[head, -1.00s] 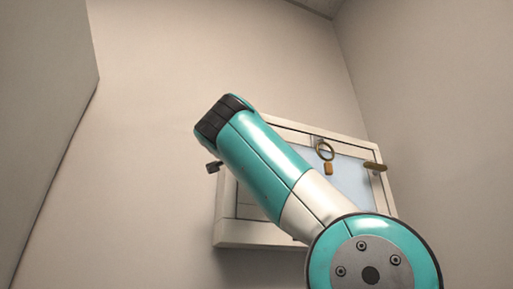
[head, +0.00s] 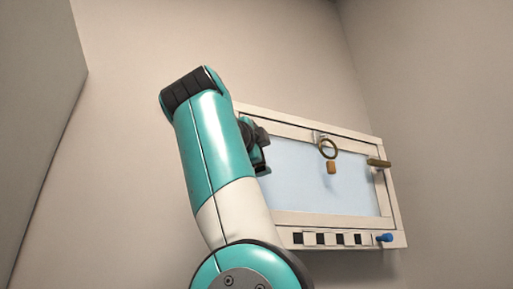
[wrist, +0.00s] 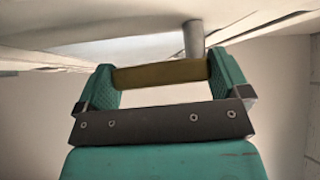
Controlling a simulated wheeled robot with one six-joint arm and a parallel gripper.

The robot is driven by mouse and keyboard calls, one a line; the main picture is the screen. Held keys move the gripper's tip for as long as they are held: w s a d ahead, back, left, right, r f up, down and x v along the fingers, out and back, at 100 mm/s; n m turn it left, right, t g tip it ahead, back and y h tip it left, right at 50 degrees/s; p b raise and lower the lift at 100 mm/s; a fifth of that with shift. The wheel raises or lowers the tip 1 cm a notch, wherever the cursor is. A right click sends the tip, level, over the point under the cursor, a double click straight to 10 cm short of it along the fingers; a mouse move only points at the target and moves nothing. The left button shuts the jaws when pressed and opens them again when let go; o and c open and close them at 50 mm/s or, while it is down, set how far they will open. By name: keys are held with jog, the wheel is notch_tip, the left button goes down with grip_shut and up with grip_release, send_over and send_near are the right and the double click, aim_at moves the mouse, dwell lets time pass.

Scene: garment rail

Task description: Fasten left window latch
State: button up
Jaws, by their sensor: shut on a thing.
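The window (head: 310,185) is a cream frame with a pale blue pane, high on the wall. In the wrist view a brass latch bar (wrist: 150,74) lies across between my two fingers, beside a grey post (wrist: 193,40) under the window frame. My gripper (wrist: 165,80) is shut on this bar, with a finger at each end of it. In the head view my arm covers the window's left edge, so the left latch is hidden there. A matching brass latch (head: 378,162) shows on the right edge of the frame, apart from my arm.
The bottom rail has a row of dark square slots (head: 340,239) and a blue knob (head: 384,238). Bare walls surround the window.

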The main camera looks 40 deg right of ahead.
jog(key=shift+r, duration=0.1)
dwell(0.4)
jog(key=o, duration=0.9)
jog(key=shift+d+n+h+b, duration=0.1)
jog(key=shift+n+h+b, duration=0.2)
jog(key=shift+b, duration=0.35)
